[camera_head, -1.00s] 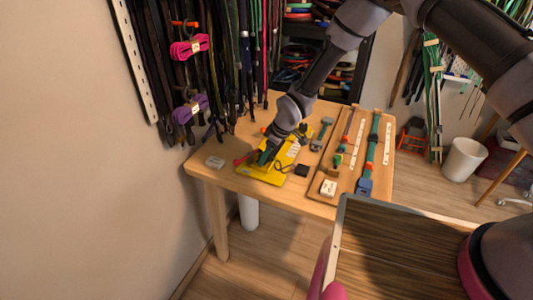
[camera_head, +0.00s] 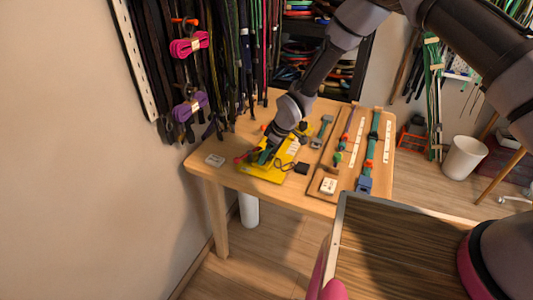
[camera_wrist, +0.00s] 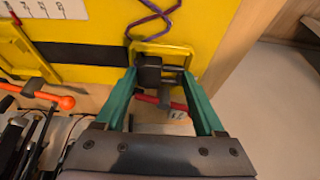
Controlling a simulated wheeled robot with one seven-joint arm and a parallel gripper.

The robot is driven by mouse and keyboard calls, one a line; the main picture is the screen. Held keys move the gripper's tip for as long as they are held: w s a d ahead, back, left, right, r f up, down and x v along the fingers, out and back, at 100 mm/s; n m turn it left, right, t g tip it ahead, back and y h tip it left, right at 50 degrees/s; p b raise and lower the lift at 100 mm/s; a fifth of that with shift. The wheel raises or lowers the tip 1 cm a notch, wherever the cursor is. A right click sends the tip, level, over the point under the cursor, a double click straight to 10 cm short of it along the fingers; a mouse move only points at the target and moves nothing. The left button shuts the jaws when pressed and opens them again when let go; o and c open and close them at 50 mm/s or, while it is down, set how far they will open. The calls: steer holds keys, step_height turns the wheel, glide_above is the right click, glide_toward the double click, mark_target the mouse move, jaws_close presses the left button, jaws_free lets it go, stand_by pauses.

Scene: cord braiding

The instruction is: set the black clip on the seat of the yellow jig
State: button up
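The yellow jig (camera_head: 262,175) lies on the wooden table, and its yellow plate (camera_wrist: 215,20) fills much of the top of the wrist view. A black clip (camera_wrist: 150,72) shows there at the plate's edge, within or over a small raised yellow frame that looks like the seat. My gripper (camera_wrist: 159,72) has its two green fingers on either side of the clip. I cannot tell whether the fingertips touch it or whether it rests fully on the seat. In the head view my gripper (camera_head: 264,157) is low over the jig's left part and hides the clip.
A dark purple cord (camera_wrist: 152,18) runs over the plate close to the clip. A red bar (camera_wrist: 160,101) lies below it. An orange-ended tool (camera_wrist: 62,101) is to the left.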

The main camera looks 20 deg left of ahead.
steer(key=o, duration=0.4)
steer(key=shift+c, duration=0.2)
steer(key=shift+s, duration=0.15)
